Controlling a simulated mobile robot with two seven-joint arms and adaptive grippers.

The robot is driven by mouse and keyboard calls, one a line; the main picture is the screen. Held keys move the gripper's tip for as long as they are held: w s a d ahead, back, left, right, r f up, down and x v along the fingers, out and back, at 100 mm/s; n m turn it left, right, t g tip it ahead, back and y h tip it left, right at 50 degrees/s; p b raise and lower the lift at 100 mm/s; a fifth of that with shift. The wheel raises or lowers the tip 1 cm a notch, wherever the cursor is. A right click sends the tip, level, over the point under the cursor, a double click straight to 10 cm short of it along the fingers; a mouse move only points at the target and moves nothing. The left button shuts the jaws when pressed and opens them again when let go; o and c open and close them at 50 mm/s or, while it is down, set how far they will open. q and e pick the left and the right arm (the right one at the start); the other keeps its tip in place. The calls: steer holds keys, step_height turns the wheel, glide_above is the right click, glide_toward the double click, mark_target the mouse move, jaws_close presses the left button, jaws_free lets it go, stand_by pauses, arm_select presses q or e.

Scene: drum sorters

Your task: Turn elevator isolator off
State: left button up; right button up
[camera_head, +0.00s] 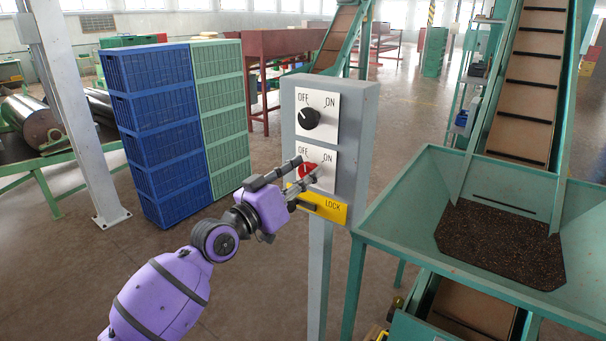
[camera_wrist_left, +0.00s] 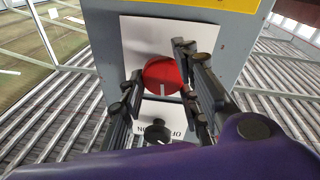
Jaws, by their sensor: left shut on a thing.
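A grey switch box (camera_head: 362,120) on a post carries two white OFF/ON plates. The lower plate has a red rotary knob (camera_head: 307,169), and the upper has a black knob (camera_head: 309,118). My left gripper (camera_head: 306,173) is shut on the red knob, with its fingers on either side. In the left wrist view, the red knob (camera_wrist_left: 162,74) sits between the fingers (camera_wrist_left: 165,90), with a short white mark on its face. The fingers partly hide its plate, so I cannot tell its exact setting. My right gripper is not in view.
A yellow LOCK plate (camera_head: 322,206) sits just under the red knob. A green hopper (camera_head: 400,215) with dark material and a conveyor (camera_head: 530,75) stand to the right. Blue crates (camera_head: 158,130) and green crates (camera_head: 219,110) are stacked behind on the left, with open floor around.

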arm_select(q)
steer(key=n+p, duration=0.1)
steer(key=n, duration=0.2)
steer(key=n+t+p, duration=0.1)
steer(key=n, duration=0.1)
steer(key=n+y, duration=0.1)
steer(key=n, duration=0.2)
steer(key=shift+s+d+n+p, duration=0.15)
steer(key=shift+d+n+p, duration=0.15)
steer(key=shift+p, duration=0.1)
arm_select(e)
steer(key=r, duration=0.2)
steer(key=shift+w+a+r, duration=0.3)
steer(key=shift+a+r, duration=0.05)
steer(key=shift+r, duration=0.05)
arm_select(q)
steer(key=shift+r+t, duration=0.1)
steer(key=shift+t, duration=0.2)
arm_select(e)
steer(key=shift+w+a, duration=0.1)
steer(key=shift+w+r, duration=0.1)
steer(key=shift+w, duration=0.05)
arm_select(q)
steer(key=o, duration=1.1)
steer(key=shift+r, duration=0.1)
steer(key=shift+c, duration=0.2)
